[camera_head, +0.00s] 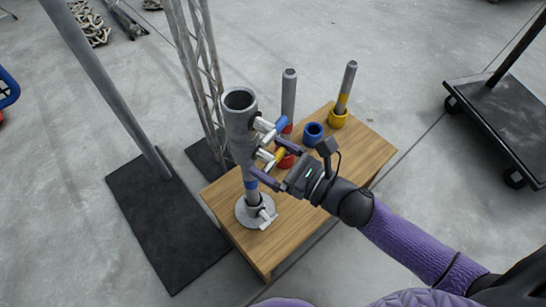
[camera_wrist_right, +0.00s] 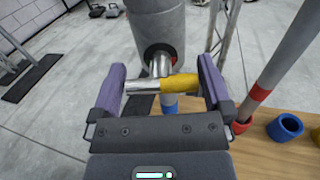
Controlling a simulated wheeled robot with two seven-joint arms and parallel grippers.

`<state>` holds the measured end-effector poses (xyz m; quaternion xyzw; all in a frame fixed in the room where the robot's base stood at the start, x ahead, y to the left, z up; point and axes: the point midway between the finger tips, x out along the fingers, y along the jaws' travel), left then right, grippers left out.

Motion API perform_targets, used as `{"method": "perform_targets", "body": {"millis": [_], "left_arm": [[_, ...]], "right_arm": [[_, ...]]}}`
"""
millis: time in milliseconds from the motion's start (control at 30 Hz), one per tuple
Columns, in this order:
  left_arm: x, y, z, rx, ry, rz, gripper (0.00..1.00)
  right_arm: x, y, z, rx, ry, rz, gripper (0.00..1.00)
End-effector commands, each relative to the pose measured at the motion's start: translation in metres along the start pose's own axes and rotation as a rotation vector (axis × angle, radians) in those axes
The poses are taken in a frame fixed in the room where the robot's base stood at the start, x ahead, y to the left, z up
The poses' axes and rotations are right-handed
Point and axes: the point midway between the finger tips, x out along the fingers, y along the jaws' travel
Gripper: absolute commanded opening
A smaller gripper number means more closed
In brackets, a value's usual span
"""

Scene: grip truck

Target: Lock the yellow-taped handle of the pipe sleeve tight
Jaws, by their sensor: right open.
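The grey pipe sleeve (camera_head: 240,122) stands upright on a thin pole with a blue band, above a round metal base on the wooden table. It fills the top middle of the right wrist view (camera_wrist_right: 157,28). In the right wrist view the yellow-taped handle (camera_wrist_right: 176,83) lies nearly level across the jaw. My right gripper (camera_head: 264,155) is open, with one purple finger on each side of the handle. My left gripper is not in view.
The wooden table (camera_head: 285,240) also holds a pole (camera_head: 289,95), a yellow-banded pole (camera_head: 345,90) and a blue ring (camera_head: 313,132). A lattice truss (camera_head: 195,70) stands close behind the sleeve. A black cart (camera_head: 510,120) is at right. Open concrete floor surrounds them.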

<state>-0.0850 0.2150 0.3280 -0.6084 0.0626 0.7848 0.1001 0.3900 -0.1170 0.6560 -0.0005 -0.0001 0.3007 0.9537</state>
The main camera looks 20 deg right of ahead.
Motion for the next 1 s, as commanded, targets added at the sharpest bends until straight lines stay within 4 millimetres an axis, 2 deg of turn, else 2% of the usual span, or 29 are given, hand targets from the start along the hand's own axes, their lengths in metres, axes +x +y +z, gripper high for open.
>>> {"method": "perform_targets", "body": {"millis": [167, 500, 767, 1000], "left_arm": [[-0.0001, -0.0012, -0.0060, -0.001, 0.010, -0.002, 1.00], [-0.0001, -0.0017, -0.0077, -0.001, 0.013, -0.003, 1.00], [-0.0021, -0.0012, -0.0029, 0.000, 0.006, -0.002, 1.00], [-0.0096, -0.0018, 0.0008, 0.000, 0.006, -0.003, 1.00]], "right_arm": [[0.0000, -0.0001, 0.0002, 0.001, 0.000, 0.000, 1.00], [-0.0003, -0.0001, 0.0000, 0.001, 0.000, -0.001, 0.30], [-0.0003, -0.0003, 0.0005, 0.030, 0.000, -0.001, 0.29], [-0.0003, -0.0013, 0.0017, 0.163, 0.000, -0.001, 0.29]]}}
